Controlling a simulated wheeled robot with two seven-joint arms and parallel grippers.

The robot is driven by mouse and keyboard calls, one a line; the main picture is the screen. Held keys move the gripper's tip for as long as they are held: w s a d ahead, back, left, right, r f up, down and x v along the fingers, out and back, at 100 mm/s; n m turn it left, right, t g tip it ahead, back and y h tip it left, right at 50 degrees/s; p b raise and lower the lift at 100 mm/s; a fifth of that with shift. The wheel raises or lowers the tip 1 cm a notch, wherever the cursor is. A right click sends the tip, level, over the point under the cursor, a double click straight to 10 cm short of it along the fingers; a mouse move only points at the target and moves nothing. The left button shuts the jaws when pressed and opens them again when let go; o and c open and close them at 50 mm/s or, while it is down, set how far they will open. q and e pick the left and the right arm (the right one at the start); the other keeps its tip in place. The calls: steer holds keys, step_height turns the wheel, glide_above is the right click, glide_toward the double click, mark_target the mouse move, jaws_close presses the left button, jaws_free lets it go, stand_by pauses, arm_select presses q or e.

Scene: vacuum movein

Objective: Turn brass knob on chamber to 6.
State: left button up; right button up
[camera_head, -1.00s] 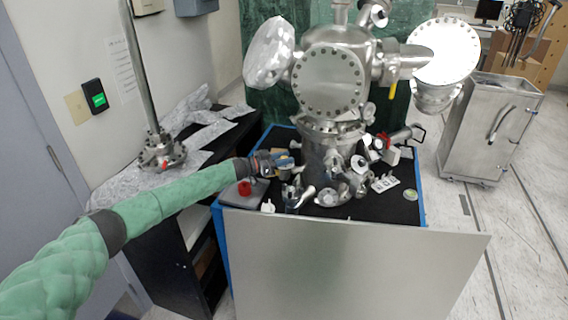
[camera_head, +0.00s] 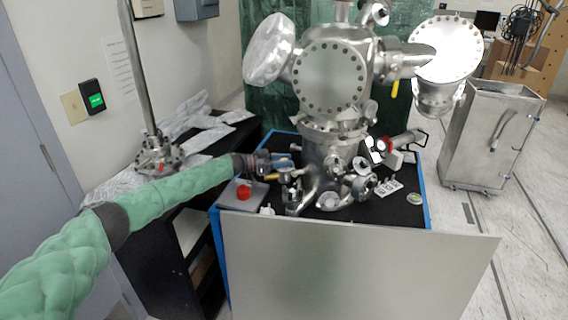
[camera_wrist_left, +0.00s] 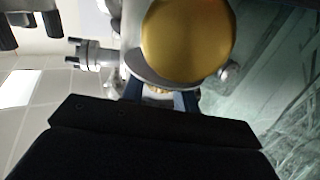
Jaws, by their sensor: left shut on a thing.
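The steel vacuum chamber (camera_head: 324,146) stands upright on a black-topped cart. The round brass knob (camera_wrist_left: 188,40) fills the upper middle of the left wrist view, with a metal rim just below it. In the head view a small brass-coloured spot (camera_head: 271,177) shows beside my left gripper (camera_head: 286,166). My left gripper reaches in from the left to the chamber's left side. Its blue fingers (camera_wrist_left: 164,99) are closed on the knob's part behind the round face, where the contact is mostly hidden. Any numbers on the knob are too small or hidden to read. My right gripper is not seen.
A grey box with a red button (camera_head: 243,192) sits on the cart's front left. White small parts (camera_head: 388,187) lie to the right. A large grey panel (camera_head: 355,265) closes the cart's front. A steel cabinet (camera_head: 488,135) stands right, with clear floor between.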

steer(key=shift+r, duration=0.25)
arm_select(q)
steer(key=o, duration=0.9)
steer(key=shift+o, duration=0.2)
steer(key=shift+a, duration=0.15)
steer(key=shift+a+f, duration=0.1)
steer(key=shift+a, duration=0.2)
steer(key=a, duration=0.2)
steer(key=a+b, duration=0.1)
steer(key=a, duration=0.1)
steer(key=s+a+b, duration=0.1)
steer(key=a, duration=0.1)
steer(key=shift+a, duration=0.45)
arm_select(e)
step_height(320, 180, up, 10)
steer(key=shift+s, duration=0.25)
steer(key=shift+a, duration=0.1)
